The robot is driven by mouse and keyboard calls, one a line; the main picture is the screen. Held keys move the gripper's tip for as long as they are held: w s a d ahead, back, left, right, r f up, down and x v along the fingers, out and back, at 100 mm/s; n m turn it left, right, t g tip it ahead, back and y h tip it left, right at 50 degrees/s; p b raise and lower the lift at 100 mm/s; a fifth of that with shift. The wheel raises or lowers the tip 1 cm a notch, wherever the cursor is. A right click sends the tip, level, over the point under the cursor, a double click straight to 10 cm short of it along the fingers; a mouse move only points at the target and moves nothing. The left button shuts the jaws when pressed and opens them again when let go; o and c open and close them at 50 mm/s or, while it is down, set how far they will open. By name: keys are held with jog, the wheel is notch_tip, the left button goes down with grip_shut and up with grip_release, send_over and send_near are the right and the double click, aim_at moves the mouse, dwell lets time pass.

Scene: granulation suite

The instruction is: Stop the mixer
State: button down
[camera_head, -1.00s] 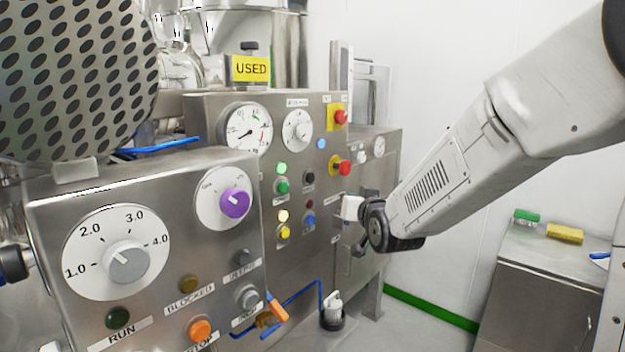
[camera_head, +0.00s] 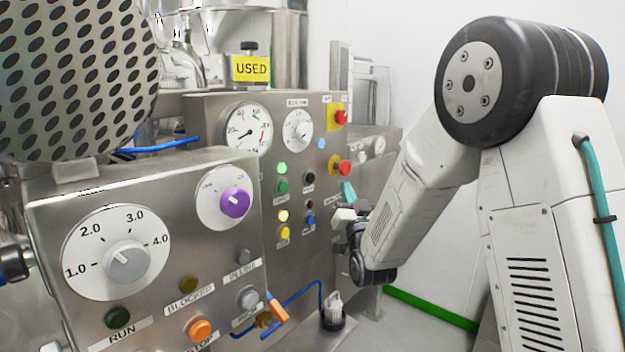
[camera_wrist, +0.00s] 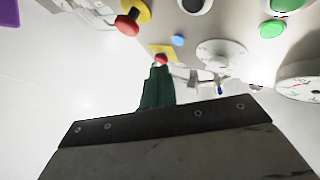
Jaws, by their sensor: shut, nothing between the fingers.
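The middle steel panel (camera_head: 230,185) carries a lit green lamp (camera_head: 282,168), a green button (camera_head: 282,186), a lit yellow lamp (camera_head: 283,215), and small black, red, blue and yellow buttons. Two red mushroom knobs sit on its right side, an upper one (camera_head: 341,117) and a lower one (camera_head: 344,167). The panel's small labels are too small to read. My gripper (camera_head: 347,188) is shut and empty, its teal fingers pointing up just below the lower knob in the head view. In the wrist view, the gripper (camera_wrist: 158,70) overlaps one red knob (camera_wrist: 160,58); another (camera_wrist: 128,23) is up-left. Contact cannot be told.
A nearer panel (camera_head: 50,225) has a grey speed dial (camera_head: 128,262), a purple knob (camera_head: 235,202), a RUN button (camera_head: 117,318) and an orange button (camera_head: 199,328) labelled STOP. A yellow USED sign (camera_head: 251,69) stands behind. My arm blocks the right side.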

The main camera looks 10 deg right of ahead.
jog(key=w+a, duration=0.5)
jog(key=w, duration=0.1)
jog(key=shift+w, duration=0.4)
dwell(1.8)
jog(key=shift+w+a, duration=0.2)
jog(key=shift+w, duration=0.05)
jog(key=shift+w+a, duration=0.25)
jog(key=shift+w, duration=0.1)
dwell(0.8)
jog(key=shift+s+d, duration=0.5)
jog(key=shift+s, duration=0.2)
jog(key=shift+s+d, duration=0.1)
jog(key=s+d, duration=0.1)
jog(key=s, duration=0.1)
jog(key=s+d, duration=0.1)
jog(key=s, duration=0.1)
jog(key=shift+d, duration=0.4)
